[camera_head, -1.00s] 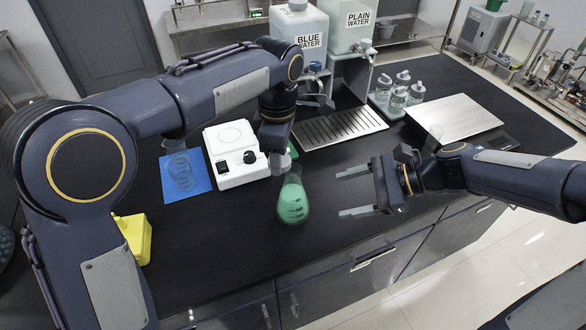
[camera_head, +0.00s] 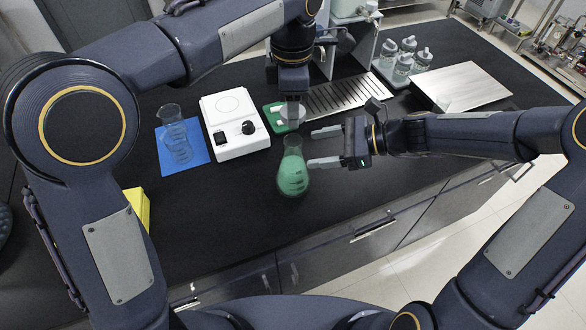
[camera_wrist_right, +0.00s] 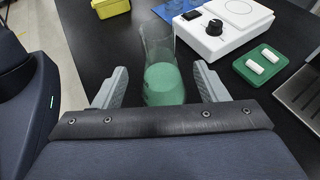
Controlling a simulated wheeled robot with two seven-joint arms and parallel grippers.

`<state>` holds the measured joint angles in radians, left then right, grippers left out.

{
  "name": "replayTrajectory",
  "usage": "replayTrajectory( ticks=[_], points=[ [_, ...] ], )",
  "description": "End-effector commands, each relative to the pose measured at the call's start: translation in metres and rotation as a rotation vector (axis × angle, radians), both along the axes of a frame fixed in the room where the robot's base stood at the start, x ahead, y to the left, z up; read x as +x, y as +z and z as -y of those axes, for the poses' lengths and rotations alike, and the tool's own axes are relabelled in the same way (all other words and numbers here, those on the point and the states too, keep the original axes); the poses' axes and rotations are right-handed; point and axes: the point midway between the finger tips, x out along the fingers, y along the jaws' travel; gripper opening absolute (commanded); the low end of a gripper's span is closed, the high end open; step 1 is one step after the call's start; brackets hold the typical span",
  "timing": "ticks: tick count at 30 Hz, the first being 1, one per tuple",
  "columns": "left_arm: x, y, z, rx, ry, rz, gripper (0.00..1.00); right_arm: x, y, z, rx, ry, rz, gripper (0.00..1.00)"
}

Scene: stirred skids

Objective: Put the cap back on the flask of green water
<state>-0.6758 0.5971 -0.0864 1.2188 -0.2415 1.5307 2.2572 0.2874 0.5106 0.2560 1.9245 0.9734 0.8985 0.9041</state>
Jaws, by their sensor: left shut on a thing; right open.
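The conical flask of green water (camera_head: 292,174) stands on the black bench, upright, with an uncapped mouth. It also shows in the right wrist view (camera_wrist_right: 163,82). My left gripper (camera_head: 292,104) is shut on a pale grey round cap (camera_head: 293,113), which appears above and behind the flask's mouth, apart from it. The gripper partly hides the cap. My right gripper (camera_head: 316,147) is open and level, with its fingertips just right of the flask. In the right wrist view the flask lies between the lines of its two fingers, at or just beyond the tips.
A white stirrer (camera_head: 236,124) and a green tray (camera_head: 272,108) with white stir bars stand behind the flask. A beaker (camera_head: 176,140) sits on a blue mat (camera_head: 199,153) at left. A drain grate (camera_head: 348,96), several bottles (camera_head: 403,66) and a steel plate (camera_head: 460,86) are behind.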

Motion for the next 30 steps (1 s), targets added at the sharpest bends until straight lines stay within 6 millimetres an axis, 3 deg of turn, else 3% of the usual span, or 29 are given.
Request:
replayTrajectory(
  ticks=[6, 12, 25, 30],
  points=[
    [0.0, 0.0, 0.0, 0.0, 0.0, 0.0, 0.23, 0.004, -0.016, -0.039, 0.0, 0.004, -0.003, 0.66],
    [0.0, 0.0, 0.0, 0.0, 0.0, 0.0, 0.23, 0.007, -0.025, -0.059, 0.0, 0.002, -0.001, 0.66],
    [0.0, 0.0, 0.0, 0.0, 0.0, 0.0, 0.23, 0.009, -0.028, -0.066, -0.001, 0.0, -0.001, 0.66],
    [0.0, 0.0, 0.0, 0.0, 0.0, 0.0, 0.23, 0.009, -0.028, -0.066, -0.001, 0.0, -0.001, 0.44]
  ],
)
